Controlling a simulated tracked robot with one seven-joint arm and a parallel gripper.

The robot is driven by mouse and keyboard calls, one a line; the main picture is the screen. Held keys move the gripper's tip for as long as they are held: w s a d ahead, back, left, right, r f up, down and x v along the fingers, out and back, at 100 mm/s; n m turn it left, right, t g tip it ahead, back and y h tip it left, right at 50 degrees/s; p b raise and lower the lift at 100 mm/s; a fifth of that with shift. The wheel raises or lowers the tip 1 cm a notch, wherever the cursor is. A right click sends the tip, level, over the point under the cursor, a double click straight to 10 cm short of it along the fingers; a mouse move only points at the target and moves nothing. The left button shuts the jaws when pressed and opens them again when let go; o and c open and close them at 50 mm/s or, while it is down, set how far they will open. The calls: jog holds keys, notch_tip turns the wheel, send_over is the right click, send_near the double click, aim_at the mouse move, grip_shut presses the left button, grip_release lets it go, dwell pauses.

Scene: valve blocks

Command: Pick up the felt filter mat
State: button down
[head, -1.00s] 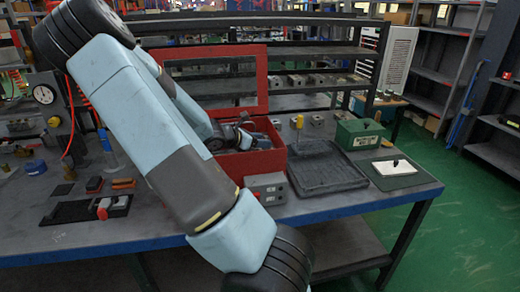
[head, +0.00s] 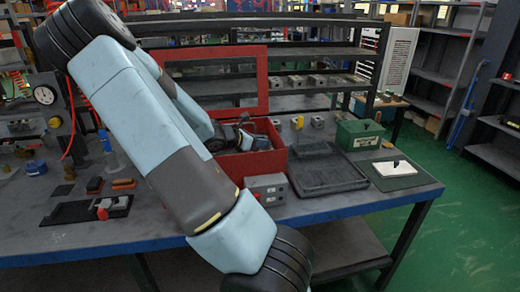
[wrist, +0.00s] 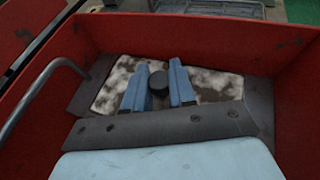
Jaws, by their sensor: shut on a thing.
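In the wrist view the mottled white-and-grey felt filter mat (wrist: 213,82) lies low between the red walls, with dark grey borders at its sides. A dark round knob (wrist: 158,80) stands near its middle. The two blue fingers of my gripper (wrist: 159,68) are closed on this knob from left and right. The fingers and a dark bar hide the near part of the mat. I cannot tell whether the mat is lifted off what lies under it. In the head view my gripper is down in the red box (head: 276,166), largely hidden by its wall.
A dark shallow tray (head: 328,190) is right of the box. A green case (head: 359,135) and a white pad with a black knob (head: 395,168) on a green mat stand farther right. A grey switch box (head: 269,190) touches the red box's front. A curved grey rod (wrist: 40,84) is at left.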

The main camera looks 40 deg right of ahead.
jog(key=shift+r, duration=0.55)
notch_tip(320, 180, up, 2)
jog(key=shift+r, duration=0.1)
jog(key=s+a+r, duration=0.6)
jog(key=s+r, duration=0.3)
jog(key=s, duration=0.3)
jog(key=shift+s+r, duration=0.35)
